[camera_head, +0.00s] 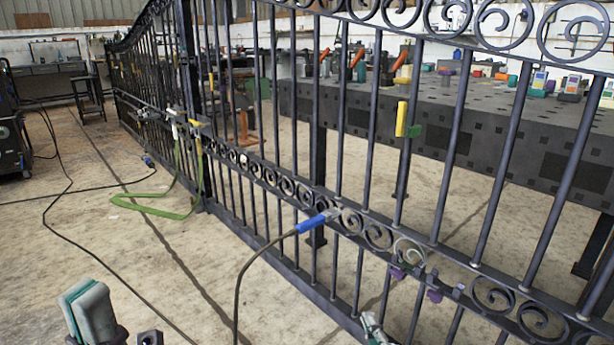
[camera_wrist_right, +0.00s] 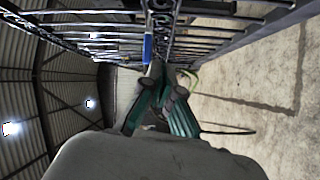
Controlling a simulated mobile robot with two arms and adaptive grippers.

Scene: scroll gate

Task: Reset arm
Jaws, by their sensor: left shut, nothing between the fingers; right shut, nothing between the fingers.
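My left gripper (camera_head: 88,308) shows at the lower left of the head view, with grey and teal fingers. It is shut and empty, over the bare floor and apart from the gate. My right gripper (camera_head: 374,328) shows only in part at the bottom edge, in front of the gate's lower bars. It is shut and empty, and its fingers also show in the right wrist view (camera_wrist_right: 167,95). The dark metal scroll gate (camera_head: 318,150) runs from the far left to the near right. A lighter scroll (camera_head: 409,251) sits in its middle band, with purple clamps (camera_head: 398,272) just below.
A blue-handled tool (camera_head: 313,223) rests at the gate's middle band, its cable trailing to the floor. A green strap (camera_head: 160,211) hangs from the gate onto the floor. A dark perforated table (camera_head: 470,125) stands behind the gate. Open floor lies left, crossed by cables.

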